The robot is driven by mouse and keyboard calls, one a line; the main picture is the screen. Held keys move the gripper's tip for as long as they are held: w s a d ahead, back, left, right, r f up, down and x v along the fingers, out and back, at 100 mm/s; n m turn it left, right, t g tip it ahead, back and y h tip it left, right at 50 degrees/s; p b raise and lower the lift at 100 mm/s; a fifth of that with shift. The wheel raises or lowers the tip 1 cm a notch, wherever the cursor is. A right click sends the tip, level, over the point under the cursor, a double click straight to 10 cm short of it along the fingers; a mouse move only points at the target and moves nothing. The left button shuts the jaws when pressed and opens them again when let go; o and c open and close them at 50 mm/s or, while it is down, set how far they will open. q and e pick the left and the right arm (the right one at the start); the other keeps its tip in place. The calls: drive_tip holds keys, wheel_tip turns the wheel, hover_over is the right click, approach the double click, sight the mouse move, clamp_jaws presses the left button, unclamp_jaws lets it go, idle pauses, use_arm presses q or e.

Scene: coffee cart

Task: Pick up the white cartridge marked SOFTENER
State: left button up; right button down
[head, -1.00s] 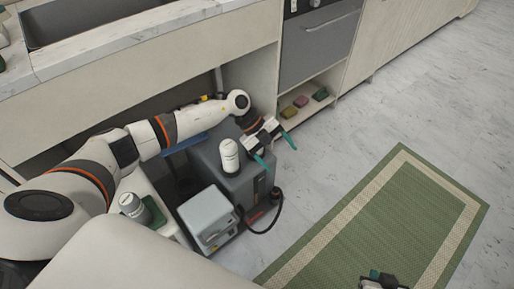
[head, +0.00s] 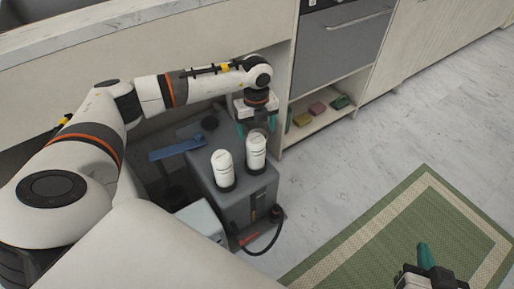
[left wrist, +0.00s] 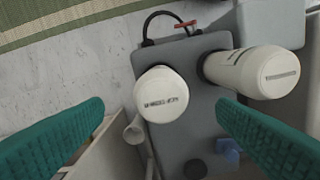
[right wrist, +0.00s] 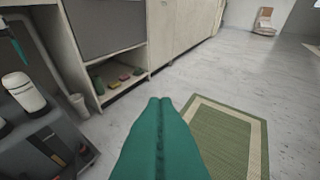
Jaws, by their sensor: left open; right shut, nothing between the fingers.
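Two white cartridges with dark bases stand upright on a grey unit (head: 262,188) under the counter: a left one (head: 224,169) and a right one (head: 256,150). The writing on their caps is too small or blurred to read. My left gripper (head: 257,124) is open and empty, just behind and above the right cartridge. In the left wrist view, the right cartridge (left wrist: 160,93) shows between the spread green fingers, apart from both; the left cartridge (left wrist: 265,72) lies beyond the right finger. My right gripper (head: 426,258) is shut and empty over the green rug, fingers together in its wrist view (right wrist: 160,105).
A blue lever (head: 178,149) and a dark knob sit on the unit's back. A cabinet wall and a low shelf with several sponges (head: 318,109) stand close to the right. A black cable (head: 262,247) loops at the front. The rug (head: 400,225) and floor are clear.

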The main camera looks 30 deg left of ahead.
sight(256, 138)
use_arm(q)
wheel_tip(256, 138, down, 2)
drive_tip(key=shift+f, duration=0.2)
drive_tip(key=shift+f+b, duration=0.35)
drive_tip(key=shift+f, duration=0.1)
drive_tip(key=f+b, duration=0.1)
drive_tip(key=f, duration=0.3)
drive_tip(key=shift+w+a+f+b, duration=0.1)
drive_tip(key=shift+a+f+b, duration=0.1)
drive_tip(key=shift+b, duration=0.2)
drive_tip(key=shift+f, duration=0.2)
use_arm(e)
wheel_tip(256, 138, up, 11)
drive_tip(key=w+a+t+y, duration=0.1)
drive_tip(key=a+t+y, duration=0.1)
drive_tip(key=t, duration=0.6)
drive_tip(key=shift+w+f, duration=0.15)
drive_tip(key=shift+w, duration=0.2)
use_arm(q)
drive_tip(key=shift+c, duration=0.5)
drive_tip(key=c, duration=1.2)
